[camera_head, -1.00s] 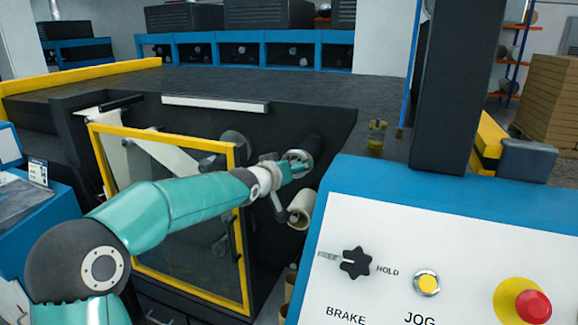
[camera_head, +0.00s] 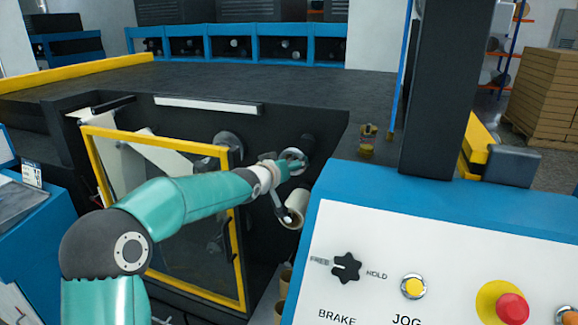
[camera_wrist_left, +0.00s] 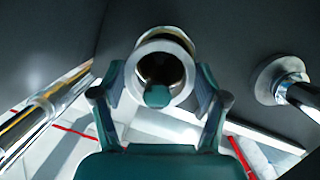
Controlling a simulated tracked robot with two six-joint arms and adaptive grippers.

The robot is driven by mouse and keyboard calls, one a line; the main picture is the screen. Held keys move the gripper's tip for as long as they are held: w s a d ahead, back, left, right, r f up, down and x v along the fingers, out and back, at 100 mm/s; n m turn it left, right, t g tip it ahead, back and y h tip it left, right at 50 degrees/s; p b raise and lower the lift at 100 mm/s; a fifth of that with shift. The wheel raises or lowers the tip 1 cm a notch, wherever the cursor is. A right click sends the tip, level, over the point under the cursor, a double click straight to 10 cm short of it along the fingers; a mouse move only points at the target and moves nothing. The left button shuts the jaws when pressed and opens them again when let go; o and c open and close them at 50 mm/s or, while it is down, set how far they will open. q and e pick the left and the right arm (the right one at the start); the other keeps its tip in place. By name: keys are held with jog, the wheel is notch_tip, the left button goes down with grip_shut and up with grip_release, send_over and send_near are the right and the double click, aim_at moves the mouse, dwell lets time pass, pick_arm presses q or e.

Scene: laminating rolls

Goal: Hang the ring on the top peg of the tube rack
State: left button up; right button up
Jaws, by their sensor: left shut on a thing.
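My left gripper (camera_head: 290,162) reaches to the dark machine wall, in front of a dark round shaft or peg (camera_head: 311,144). It is shut on a silver ring (camera_head: 293,153). In the left wrist view the ring (camera_wrist_left: 177,52) sits between the two fingers (camera_wrist_left: 160,92), its dark opening facing the camera; a gold rim shows behind it and a small teal part at its lower inner edge. I cannot tell whether the ring is around a shaft or apart from it. A cream tube (camera_head: 297,203) sits just below the gripper. I cannot make out the rack's top peg for certain. My right gripper is not in view.
A yellow-framed clear guard (camera_head: 158,140) stands open behind my left arm. A white-and-blue control panel (camera_head: 420,245) with knob and buttons fills the lower right. In the left wrist view a metal shaft with flange (camera_wrist_left: 282,80) is at right and a shiny roller (camera_wrist_left: 45,110) at left.

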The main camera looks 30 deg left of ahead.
pick_arm(q)
jog(key=o, duration=1.2)
jog(key=v, duration=1.2)
jog(key=shift+s+a, duration=0.1)
jog(key=shift+a, duration=0.05)
